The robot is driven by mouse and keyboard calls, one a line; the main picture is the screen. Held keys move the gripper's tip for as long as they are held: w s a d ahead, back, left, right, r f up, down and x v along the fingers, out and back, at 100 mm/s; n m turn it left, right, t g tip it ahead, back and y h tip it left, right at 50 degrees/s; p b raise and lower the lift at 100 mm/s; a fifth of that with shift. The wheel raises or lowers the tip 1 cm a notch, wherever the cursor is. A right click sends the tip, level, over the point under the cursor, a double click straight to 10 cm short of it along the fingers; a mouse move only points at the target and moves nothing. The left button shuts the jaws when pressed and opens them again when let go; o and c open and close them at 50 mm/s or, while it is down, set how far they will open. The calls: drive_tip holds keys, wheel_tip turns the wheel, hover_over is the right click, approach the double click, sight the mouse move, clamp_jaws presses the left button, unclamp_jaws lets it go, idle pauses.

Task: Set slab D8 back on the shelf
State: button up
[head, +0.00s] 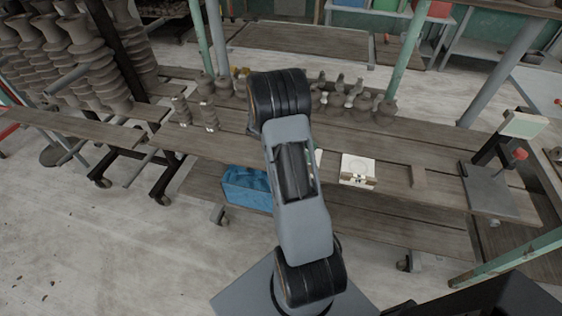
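My arm rises through the middle of the head view, and my gripper is not visible, apparently hidden behind the arm. No label reading D8 can be made out, so I cannot tell which thing is slab D8. A small flat brown piece (418,177) lies on the wooden shelf (395,150), right of a white square plate (357,165). The plate has a faint round mark and a small brownish piece (358,181) at its front edge. A sliver of something white (318,158) shows beside my arm, mostly hidden by it.
Several clay pots (362,103) stand along the back of the shelf, and small stacked pieces (208,115) stand left. A grey plate (488,190) with an upright display (522,124) is at the right end. A blue crate (246,187) sits below. Green posts (408,55) rise behind.

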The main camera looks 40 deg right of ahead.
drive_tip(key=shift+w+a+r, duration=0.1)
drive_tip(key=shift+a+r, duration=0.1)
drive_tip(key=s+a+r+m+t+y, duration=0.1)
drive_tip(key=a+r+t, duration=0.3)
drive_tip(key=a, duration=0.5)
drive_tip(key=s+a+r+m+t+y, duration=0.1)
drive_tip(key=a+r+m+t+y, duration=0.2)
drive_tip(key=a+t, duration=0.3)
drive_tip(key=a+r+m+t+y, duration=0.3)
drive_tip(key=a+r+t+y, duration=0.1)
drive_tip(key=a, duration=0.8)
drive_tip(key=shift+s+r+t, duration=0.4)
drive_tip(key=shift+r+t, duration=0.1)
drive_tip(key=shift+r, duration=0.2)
